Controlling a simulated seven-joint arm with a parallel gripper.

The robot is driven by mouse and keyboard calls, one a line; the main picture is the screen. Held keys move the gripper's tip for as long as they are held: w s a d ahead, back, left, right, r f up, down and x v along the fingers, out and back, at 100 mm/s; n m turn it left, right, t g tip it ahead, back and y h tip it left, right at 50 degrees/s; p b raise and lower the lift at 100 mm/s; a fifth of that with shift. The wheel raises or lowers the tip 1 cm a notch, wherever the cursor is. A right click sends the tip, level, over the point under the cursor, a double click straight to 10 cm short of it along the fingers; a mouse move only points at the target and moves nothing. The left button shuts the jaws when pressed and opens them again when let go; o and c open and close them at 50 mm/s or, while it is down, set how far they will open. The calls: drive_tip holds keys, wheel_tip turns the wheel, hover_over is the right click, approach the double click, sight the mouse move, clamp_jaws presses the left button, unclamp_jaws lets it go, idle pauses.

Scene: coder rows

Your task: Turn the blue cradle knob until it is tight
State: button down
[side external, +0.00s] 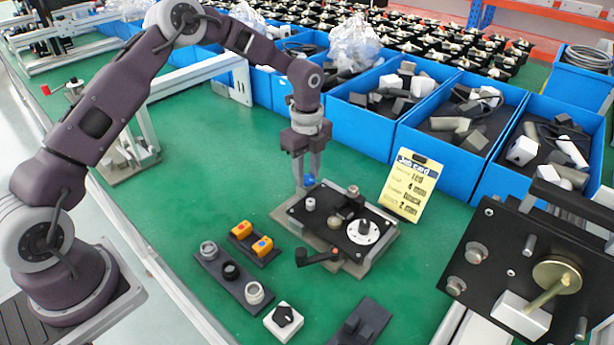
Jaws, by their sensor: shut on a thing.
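The blue cradle knob (309,180) is at the back left edge of a black plate (330,222) on a grey base. My gripper (307,178) points down over that edge, with its fingers shut on the blue knob. The fingers hide part of the knob, and how far it is turned cannot be told. On the plate stand a small silver post, a brownish knob (348,207), and a white dial (363,232) with a dark centre.
A yellow card (412,187) stands right of the plate. Blue bins (455,130) of parts line the back. In front lie two orange switches (252,238), a strip of round knobs (231,271) and a white switch (284,321). Another black fixture (525,270) stands at right.

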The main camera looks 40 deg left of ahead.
sight(307, 178)
drive_tip(key=c, duration=1.1)
unclamp_jaws()
drive_tip(key=shift+c, duration=0.2)
drive_tip(key=shift+r, duration=0.1)
wheel_tip(307, 178, up, 4)
drive_tip(key=shift+r, duration=0.45)
